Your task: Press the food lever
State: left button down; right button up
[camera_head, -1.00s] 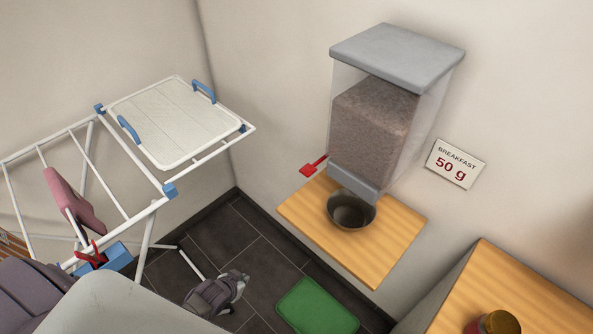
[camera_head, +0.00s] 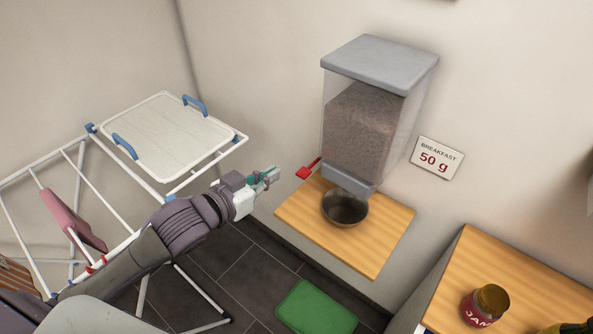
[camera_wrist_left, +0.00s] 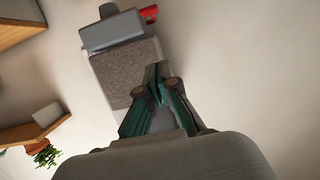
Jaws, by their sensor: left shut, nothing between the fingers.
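The food dispenser (camera_head: 362,130) is a clear bin of brown kibble with a grey lid on the wall. Its red lever (camera_head: 308,169) sticks out at the lower left. A dark metal bowl (camera_head: 345,208) stands on the wooden shelf (camera_head: 375,250) under the grey spout. My left gripper (camera_head: 272,175) is shut and empty, a short way left of the lever in the head view, apart from it in the picture. In the left wrist view, the fingers (camera_wrist_left: 157,80) are together, and the red lever (camera_wrist_left: 149,13) shows at the top. My right gripper is not in view.
A white drying rack (camera_head: 100,185) with a white tray (camera_head: 170,138) stands at left, close to my left arm. A "BREAKFAST 50 g" sign (camera_head: 436,158) hangs right of the dispenser. A wooden counter (camera_head: 500,265) holds a jam jar (camera_head: 484,304). A green mat (camera_head: 315,308) lies on the floor.

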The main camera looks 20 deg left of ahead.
pick_arm(q)
jog(key=w+d+f+p, duration=0.3)
jog(key=w+f, duration=0.3)
jog(key=w, duration=0.3)
jog(key=shift+d+f, duration=0.15)
jog(key=shift+f, duration=0.1)
dwell(0.4)
